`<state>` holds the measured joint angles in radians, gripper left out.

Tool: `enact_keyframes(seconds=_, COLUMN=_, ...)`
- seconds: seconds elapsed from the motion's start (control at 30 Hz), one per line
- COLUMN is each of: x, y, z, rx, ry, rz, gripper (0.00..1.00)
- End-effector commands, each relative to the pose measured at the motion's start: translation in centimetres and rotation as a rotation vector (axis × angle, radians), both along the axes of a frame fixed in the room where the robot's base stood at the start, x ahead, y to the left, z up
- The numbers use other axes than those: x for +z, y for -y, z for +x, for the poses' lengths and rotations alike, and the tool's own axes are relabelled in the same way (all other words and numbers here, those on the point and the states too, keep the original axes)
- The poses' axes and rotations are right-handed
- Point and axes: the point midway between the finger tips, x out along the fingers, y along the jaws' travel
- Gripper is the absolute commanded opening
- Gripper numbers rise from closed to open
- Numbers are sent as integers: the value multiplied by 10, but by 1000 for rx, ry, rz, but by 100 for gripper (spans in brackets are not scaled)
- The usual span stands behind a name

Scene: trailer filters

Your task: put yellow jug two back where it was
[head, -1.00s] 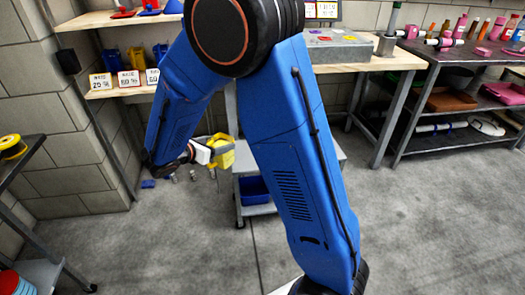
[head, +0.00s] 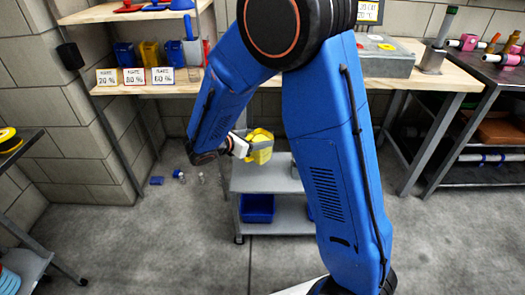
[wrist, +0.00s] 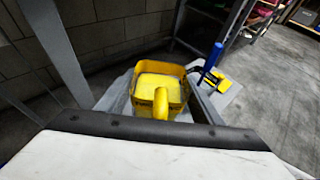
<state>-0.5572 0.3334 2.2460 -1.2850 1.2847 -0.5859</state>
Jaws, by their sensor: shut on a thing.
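A yellow jug (head: 262,156) hangs in front of and over the small grey cart (head: 245,185). My gripper (head: 246,146) is shut on it, at the handle side. In the wrist view the jug (wrist: 143,95) is seen from above, open at the top, with a yellow inside and its handle towards me. I cannot tell whether its base touches the cart top. Another yellow jug (head: 149,54) stands on the wooden bench between blue jugs. No number on the held jug can be read.
Label cards (head: 134,77) line the bench's front edge below the jugs. A blue bin (head: 257,208) sits on the cart's lower shelf. Small items (head: 179,175) lie on the floor left of the cart. A grey box (head: 385,55) stands on the bench at right. The front floor is clear.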

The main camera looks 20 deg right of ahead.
Motion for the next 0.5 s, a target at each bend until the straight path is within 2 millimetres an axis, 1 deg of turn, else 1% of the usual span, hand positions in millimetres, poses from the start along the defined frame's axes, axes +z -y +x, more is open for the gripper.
enact_keyframes(seconds=0.03, x=-9, y=0, z=0, rx=1, ry=-5, rz=-4, gripper=18)
enact_keyframes(seconds=0.2, x=-31, y=0, z=0, rx=-1, ry=-3, rz=-2, gripper=18)
enact_keyframes(seconds=0.3, x=-38, y=0, z=0, rx=-1, ry=-1, rz=-1, gripper=18)
enact_keyframes(seconds=0.5, x=-45, y=0, z=0, rx=-1, ry=-1, rz=-1, gripper=18)
